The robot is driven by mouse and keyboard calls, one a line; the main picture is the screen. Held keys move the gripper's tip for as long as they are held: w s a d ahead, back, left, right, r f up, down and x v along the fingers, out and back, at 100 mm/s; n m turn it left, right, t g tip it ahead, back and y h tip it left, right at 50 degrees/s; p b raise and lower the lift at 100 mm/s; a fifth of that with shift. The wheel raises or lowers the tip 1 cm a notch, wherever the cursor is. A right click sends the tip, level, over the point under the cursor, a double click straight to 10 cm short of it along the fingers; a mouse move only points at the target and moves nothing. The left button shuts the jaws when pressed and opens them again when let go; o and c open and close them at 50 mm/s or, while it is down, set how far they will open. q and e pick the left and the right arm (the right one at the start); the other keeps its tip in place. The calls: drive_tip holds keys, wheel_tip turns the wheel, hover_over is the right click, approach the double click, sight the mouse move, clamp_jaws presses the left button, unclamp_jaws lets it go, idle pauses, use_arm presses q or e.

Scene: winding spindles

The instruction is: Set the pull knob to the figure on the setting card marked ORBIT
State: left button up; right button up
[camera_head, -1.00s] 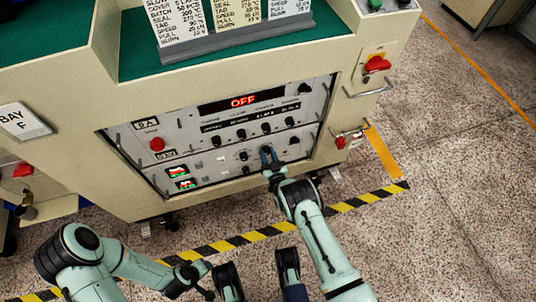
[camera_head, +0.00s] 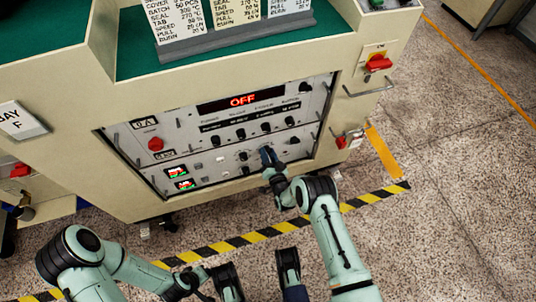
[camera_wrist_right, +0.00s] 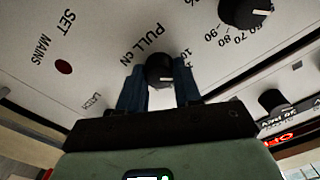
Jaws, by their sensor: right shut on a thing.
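My right gripper (camera_head: 268,157) is at the lower half of the grey control panel.
A red display (camera_head: 242,100) reads OFF. Several other black knobs surround the held one, including a numbered dial (camera_wrist_right: 246,10). Metal handles flank the panel. A red switch (camera_head: 378,62) and wire handle (camera_head: 368,88) sit right. The striped floor (camera_head: 225,245) in front is open.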

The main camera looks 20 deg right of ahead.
use_arm(q)
drive_tip(key=shift+s+f, duration=0.1)
use_arm(e)
drive_tip(key=shift+a+f, duration=0.1)
idle(0.3)
drive_tip(key=o, duration=1)
drive_tip(key=shift+o, duration=0.2)
use_arm(q)
wheel_tip(320, 180, up, 6)
drive_tip(key=d+p, duration=0.2)
drive_tip(key=p, duration=0.2)
drive_tip(key=shift+w+d+h, duration=0.15)
drive_tip(key=shift+w+h, duration=0.15)
drive_tip(key=shift+w, duration=0.05)
use_arm(e)
drive_tip(key=s, duration=1.3)
drive_tip(key=shift+s+d, duration=0.25)
